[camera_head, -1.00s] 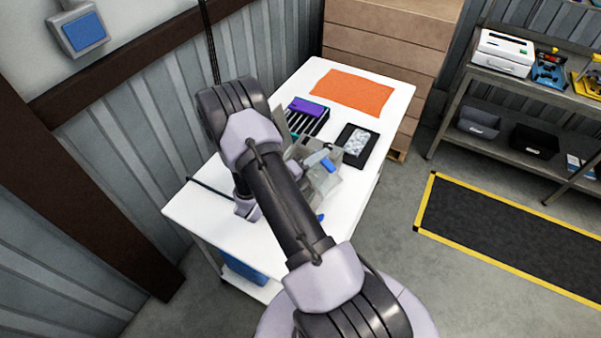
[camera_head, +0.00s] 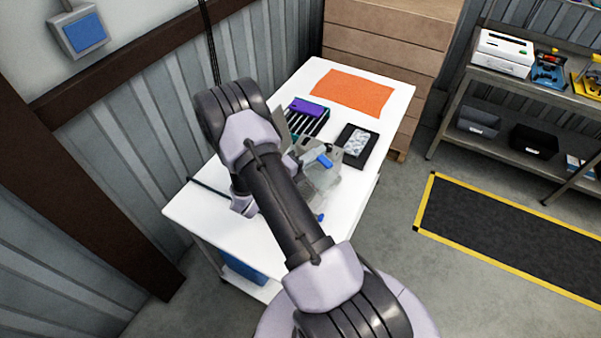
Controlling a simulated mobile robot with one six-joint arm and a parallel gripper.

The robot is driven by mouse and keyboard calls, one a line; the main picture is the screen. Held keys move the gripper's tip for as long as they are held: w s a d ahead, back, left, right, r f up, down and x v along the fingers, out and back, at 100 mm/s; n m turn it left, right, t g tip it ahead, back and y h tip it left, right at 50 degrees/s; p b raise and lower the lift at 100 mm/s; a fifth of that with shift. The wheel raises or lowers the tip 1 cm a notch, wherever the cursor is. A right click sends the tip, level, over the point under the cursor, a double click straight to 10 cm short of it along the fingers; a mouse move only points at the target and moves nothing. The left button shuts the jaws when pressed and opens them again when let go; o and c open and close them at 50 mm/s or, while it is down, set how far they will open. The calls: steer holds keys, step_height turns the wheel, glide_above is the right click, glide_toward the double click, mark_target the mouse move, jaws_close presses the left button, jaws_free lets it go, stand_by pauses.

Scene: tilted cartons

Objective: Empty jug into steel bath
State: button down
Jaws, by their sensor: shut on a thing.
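My arm crosses the white table from the front and hides much of the work area. My gripper (camera_head: 306,158) is mostly hidden behind the arm; it is shut on the jug, of which a blue part (camera_head: 325,160) shows. A pale grey, shiny box shape, which looks like the steel bath (camera_head: 326,182), stands beside the arm on the table. The jug's blue part is above its far side. A small blue piece (camera_head: 320,217) shows low at its near side. Jug and bath outlines blend, and whether any contents are leaving the jug cannot be told.
Behind the bath on the white table (camera_head: 391,97) are an orange mat (camera_head: 352,92), a purple-topped rack (camera_head: 308,112) and a black tray (camera_head: 357,147) with a pale item. A corrugated wall (camera_head: 150,140) borders the left. The table's right edge is clear.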

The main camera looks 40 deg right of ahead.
mark_target(331, 176)
steer(key=shift+w+r+n+p, duration=0.15)
steer(key=shift+w+r+n, duration=0.05)
steer(key=shift+w+n, duration=0.25)
steer(key=shift+w+r+n+p, duration=0.15)
steer(key=shift+w+n, duration=0.2)
steer(key=shift+w, duration=0.15)
steer(key=shift+w, duration=0.3)
steer(key=s+m, duration=0.1)
steer(key=s+f+m+b, duration=0.1)
steer(key=s, duration=0.1)
steer(key=shift+s+f, duration=0.2)
steer(key=shift+s, duration=0.1)
steer(key=shift+s+r+m, duration=0.2)
steer(key=shift+s+m, duration=0.1)
steer(key=shift+s, duration=0.1)
steer(key=s+m, duration=0.1)
steer(key=s, duration=0.1)
steer(key=s+m+t, duration=0.1)
steer(key=s, duration=0.1)
steer(key=shift+s+a+r+m, duration=0.1)
steer(key=shift+a+m, duration=0.05)
steer(key=shift+m, duration=0.15)
steer(key=s+f+m+b, duration=1.1)
steer(key=m+b, duration=0.1)
steer(key=b, duration=0.4)
steer(key=shift+a+f+t+h+b, duration=0.25)
steer(key=shift+f+t+h+b, duration=0.05)
